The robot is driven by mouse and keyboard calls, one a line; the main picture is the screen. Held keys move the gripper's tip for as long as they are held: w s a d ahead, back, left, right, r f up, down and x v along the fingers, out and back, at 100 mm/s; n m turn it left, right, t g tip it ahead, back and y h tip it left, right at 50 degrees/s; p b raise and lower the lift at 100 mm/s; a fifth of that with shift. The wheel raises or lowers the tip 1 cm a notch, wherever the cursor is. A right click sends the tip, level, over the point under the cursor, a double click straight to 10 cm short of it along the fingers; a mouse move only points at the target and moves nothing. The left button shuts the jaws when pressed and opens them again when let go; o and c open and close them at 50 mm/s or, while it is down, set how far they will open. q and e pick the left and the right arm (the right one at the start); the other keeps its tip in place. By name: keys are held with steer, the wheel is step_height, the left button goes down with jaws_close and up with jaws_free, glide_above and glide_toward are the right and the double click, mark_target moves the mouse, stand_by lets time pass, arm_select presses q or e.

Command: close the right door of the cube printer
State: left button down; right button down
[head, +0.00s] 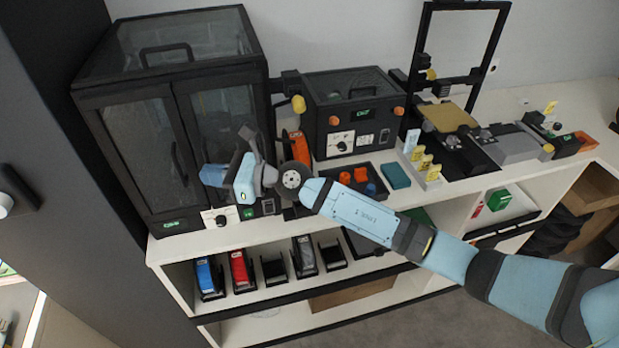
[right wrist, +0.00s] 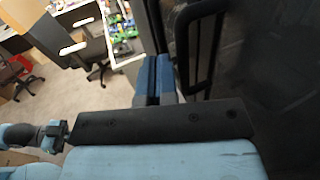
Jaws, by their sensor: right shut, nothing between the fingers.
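The cube printer is the large black cabinet (head: 172,82) at the left of the head view, with two dark glazed doors. Its right door (head: 222,105) appears about flush with the front, though a small gap cannot be ruled out. My right gripper (head: 213,175) is in front of the lower part of this door, its blue fingers shut and empty. The gripper hides part of the door. In the right wrist view the shut fingertips (right wrist: 154,80) are beside a dark door handle (right wrist: 197,50) and dark glass. Contact cannot be told. My left gripper is not in view.
A smaller black printer (head: 350,105) stands to the right on the white counter (head: 285,232). A black tray (head: 340,182) with small parts lies before it. Shelves below hold several coloured spool-like items (head: 240,272). A dark wall panel (head: 50,150) is at left.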

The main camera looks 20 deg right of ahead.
steer(key=b+v, duration=0.4)
steer(key=v, duration=1)
steer(key=s+d+f+n+t+h+p, duration=0.1)
steer(key=s+d+f+n+h+p, duration=0.2)
steer(key=s+f+n+h, duration=0.3)
steer(key=s+d+f+n+t+h+p, duration=0.2)
steer(key=s+d+f+n+h, duration=0.2)
steer(key=s+f+n, duration=1.2)
step_height(320, 180, down, 5)
steer(key=n+h, duration=0.3)
steer(key=n, duration=0.1)
steer(key=shift+p, duration=0.4)
steer(key=shift+s+d, duration=0.1)
